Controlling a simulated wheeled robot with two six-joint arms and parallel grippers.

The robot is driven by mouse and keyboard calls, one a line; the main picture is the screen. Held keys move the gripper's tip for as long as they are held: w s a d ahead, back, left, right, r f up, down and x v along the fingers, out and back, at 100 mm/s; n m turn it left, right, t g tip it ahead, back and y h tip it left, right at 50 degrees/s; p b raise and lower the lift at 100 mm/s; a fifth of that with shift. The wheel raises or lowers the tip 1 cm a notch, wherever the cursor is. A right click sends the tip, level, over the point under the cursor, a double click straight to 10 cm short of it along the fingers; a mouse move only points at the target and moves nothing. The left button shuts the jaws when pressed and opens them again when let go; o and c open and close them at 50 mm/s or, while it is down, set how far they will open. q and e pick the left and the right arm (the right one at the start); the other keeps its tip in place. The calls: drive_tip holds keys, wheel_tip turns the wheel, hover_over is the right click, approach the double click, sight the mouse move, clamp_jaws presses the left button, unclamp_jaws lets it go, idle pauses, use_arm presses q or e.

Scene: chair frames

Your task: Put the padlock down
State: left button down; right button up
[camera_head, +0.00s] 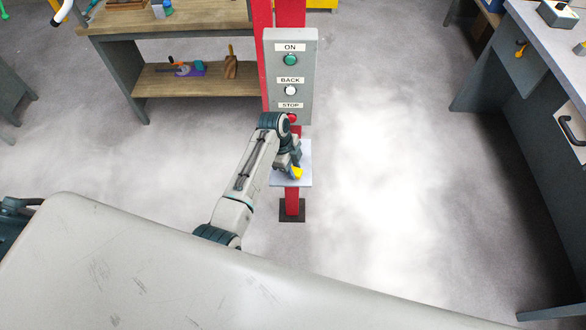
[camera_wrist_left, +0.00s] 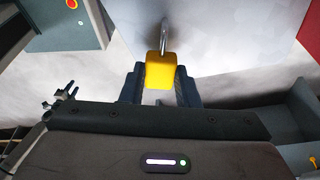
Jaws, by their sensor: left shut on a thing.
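A padlock with a yellow body and a grey metal shackle (camera_wrist_left: 161,72) is held between the fingers of my left gripper (camera_wrist_left: 160,85). In the head view the padlock (camera_head: 298,173) shows as a small yellow patch below my left gripper (camera_head: 293,167). It is over a small pale grey plate (camera_head: 279,180) on the red post; I cannot tell whether it touches the plate. In the left wrist view the shackle points away from the gripper, over a pale grey surface (camera_wrist_left: 225,40). My right gripper is not in view.
A grey control box (camera_head: 303,65) with ON, BACK and STOP buttons is on the red post (camera_head: 291,200), just above my left wrist. A wooden-topped workbench (camera_head: 190,20) stands behind at the left. A grey bench (camera_head: 545,50) is at the right. The floor between is clear.

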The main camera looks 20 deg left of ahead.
use_arm(q)
drive_tip(key=shift+f, duration=0.1)
drive_tip(key=c, duration=1.1)
unclamp_jaws()
drive_tip(key=shift+r, duration=0.25)
drive_tip(key=b+v, duration=0.3)
drive_tip(key=v, duration=0.8)
drive_tip(key=shift+r, duration=0.4)
drive_tip(key=shift+a, duration=0.15)
